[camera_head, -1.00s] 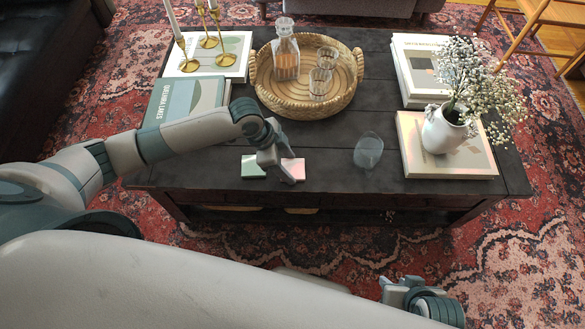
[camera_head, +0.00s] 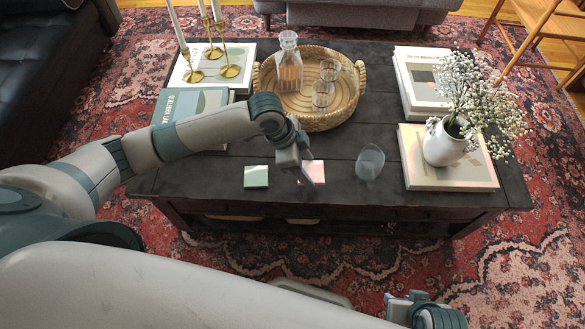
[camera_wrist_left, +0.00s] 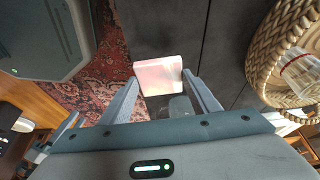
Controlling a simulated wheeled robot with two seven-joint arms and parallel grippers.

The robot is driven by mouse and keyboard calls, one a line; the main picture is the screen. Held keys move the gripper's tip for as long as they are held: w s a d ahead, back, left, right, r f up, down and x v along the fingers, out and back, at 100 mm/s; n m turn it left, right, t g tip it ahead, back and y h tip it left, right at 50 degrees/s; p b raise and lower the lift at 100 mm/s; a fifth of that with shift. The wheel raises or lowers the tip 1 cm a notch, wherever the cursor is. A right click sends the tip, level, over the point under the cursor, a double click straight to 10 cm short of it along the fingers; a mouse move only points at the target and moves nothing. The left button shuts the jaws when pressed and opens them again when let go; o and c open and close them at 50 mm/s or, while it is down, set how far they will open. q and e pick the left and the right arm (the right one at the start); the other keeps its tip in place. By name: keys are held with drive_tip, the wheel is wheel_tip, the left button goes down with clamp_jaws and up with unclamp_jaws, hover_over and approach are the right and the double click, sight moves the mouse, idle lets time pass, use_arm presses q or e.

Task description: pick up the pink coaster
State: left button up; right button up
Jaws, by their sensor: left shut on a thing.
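The pink coaster (camera_head: 314,172) is a thin pale pink square near the front edge of the dark table (camera_head: 345,190). My left gripper (camera_head: 305,175) is shut on it and partly covers its left side in the head view. In the left wrist view the pink coaster (camera_wrist_left: 158,74) sits between the two fingertips of my left gripper (camera_wrist_left: 161,77). Whether it is clear of the table top is hard to tell. My right gripper (camera_head: 425,308) shows at the bottom right, away from the table; its jaws are unclear.
A pale green coaster (camera_head: 256,177) lies left of the pink one. A clear glass (camera_head: 369,163) stands to the right. A woven tray (camera_head: 345,117) with decanter and glasses lies behind. Books (camera_head: 450,178) and a white flower vase (camera_head: 443,145) are at the right.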

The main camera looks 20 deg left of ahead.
use_arm(q)
drive_tip(key=d+r, duration=0.4)
drive_tip(key=d, duration=0.3)
drive_tip(key=shift+w+r, duration=0.15)
drive_tip(key=shift+w, duration=0.2)
use_arm(e)
drive_tip(key=shift+s+d+g, duration=0.3)
drive_tip(key=shift+d, duration=0.15)
use_arm(q)
drive_tip(key=shift+d, duration=0.1)
use_arm(e)
drive_tip(key=shift+w+a+r, duration=0.1)
